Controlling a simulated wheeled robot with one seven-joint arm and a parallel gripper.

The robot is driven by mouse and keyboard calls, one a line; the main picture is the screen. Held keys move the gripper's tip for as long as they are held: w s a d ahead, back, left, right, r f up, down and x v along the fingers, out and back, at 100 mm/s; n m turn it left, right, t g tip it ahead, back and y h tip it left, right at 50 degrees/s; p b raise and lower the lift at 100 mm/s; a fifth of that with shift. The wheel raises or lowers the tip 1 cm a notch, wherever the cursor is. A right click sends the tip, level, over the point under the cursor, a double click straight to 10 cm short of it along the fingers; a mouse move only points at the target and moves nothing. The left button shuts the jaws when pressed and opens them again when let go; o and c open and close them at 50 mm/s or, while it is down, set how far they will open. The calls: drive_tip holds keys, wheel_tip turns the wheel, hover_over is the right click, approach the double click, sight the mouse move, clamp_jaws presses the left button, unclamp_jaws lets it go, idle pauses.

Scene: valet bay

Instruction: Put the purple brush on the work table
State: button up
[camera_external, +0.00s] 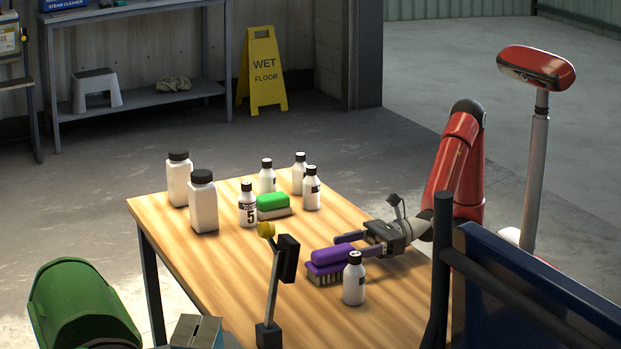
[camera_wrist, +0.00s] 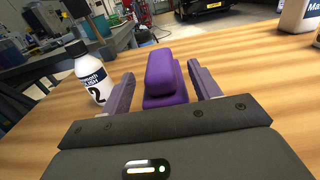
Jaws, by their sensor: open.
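The purple brush (camera_external: 328,262) rests bristles down on the wooden work table (camera_external: 205,272), near its right side. In the wrist view the purple brush (camera_wrist: 164,80) lies straight ahead between the two fingers. My gripper (camera_external: 345,243) is low over the table, its fingers open on either side of the near end of the brush. It also shows in the wrist view (camera_wrist: 163,92), with a gap beside the brush. Whether a finger touches the brush I cannot tell. The bristles are partly hidden by a bottle in the external view.
A small white bottle (camera_external: 354,279) stands close beside the brush; it also shows in the wrist view (camera_wrist: 91,76). A green brush (camera_external: 272,203) and several bottles stand at the back. A lamp-like stand (camera_external: 272,300) is at the front edge. The table's middle is clear.

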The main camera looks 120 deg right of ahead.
sight(333, 262)
drive_tip(key=shift+w, duration=1.3)
drive_tip(key=c, duration=1.2)
